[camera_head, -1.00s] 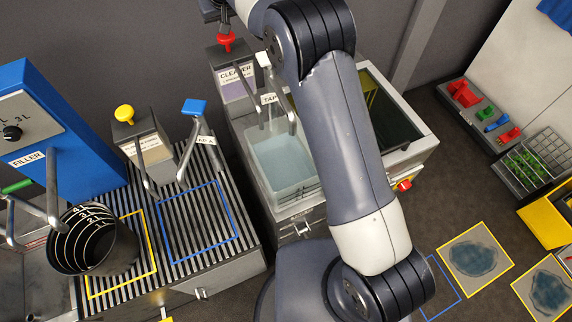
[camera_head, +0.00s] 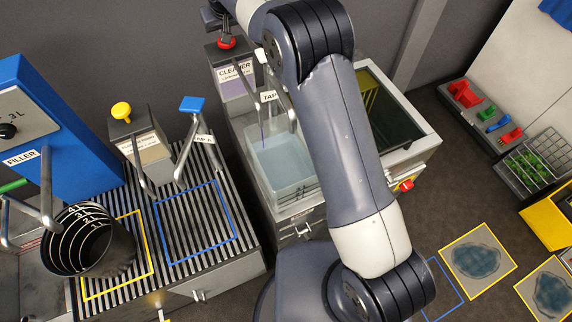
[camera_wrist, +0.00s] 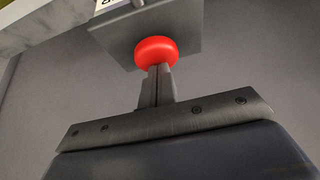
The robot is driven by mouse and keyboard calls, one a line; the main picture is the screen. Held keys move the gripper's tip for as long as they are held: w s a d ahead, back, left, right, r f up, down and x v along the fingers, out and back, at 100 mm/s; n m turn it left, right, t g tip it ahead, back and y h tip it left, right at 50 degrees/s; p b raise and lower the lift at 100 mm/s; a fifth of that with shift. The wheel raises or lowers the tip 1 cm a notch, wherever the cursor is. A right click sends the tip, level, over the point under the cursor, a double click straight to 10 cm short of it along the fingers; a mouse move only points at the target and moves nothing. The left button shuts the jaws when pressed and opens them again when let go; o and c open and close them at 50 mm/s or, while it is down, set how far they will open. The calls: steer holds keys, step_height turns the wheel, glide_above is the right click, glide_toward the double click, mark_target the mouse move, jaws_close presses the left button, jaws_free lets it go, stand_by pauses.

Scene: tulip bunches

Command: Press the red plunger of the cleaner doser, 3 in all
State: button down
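The cleaner doser (camera_head: 232,75) is a grey box with a CLEANER label, at the back beside the sink. Its red plunger (camera_head: 226,43) sits low on the box top, and it shows as a red knob in the wrist view (camera_wrist: 156,50). My gripper (camera_wrist: 157,74) has its fingers together, with their tips against the knob and nothing between them. In the head view my gripper (camera_head: 226,30) is just above the plunger, partly hidden by my arm. A thin purple stream (camera_head: 263,132) falls into the clear tub (camera_head: 278,188) of pale blue liquid.
A tap with a TAP label (camera_head: 269,97) stands beside the doser. To the left are a yellow-knobbed doser (camera_head: 140,150), a blue lever (camera_head: 193,104), a blue filler (camera_head: 60,130) and a black bucket (camera_head: 88,242). A red button (camera_head: 406,185) is on the sink's right side.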

step_height(320, 180, up, 7)
steer(key=p, duration=0.6)
steer(key=shift+f, duration=0.1)
stand_by(0.5)
steer(key=f+b, duration=0.1)
steer(key=b, duration=0.3)
steer(key=shift+f+b, duration=0.5)
steer(key=shift+f, duration=0.45)
steer(key=shift+f, duration=0.1)
stand_by(1.7)
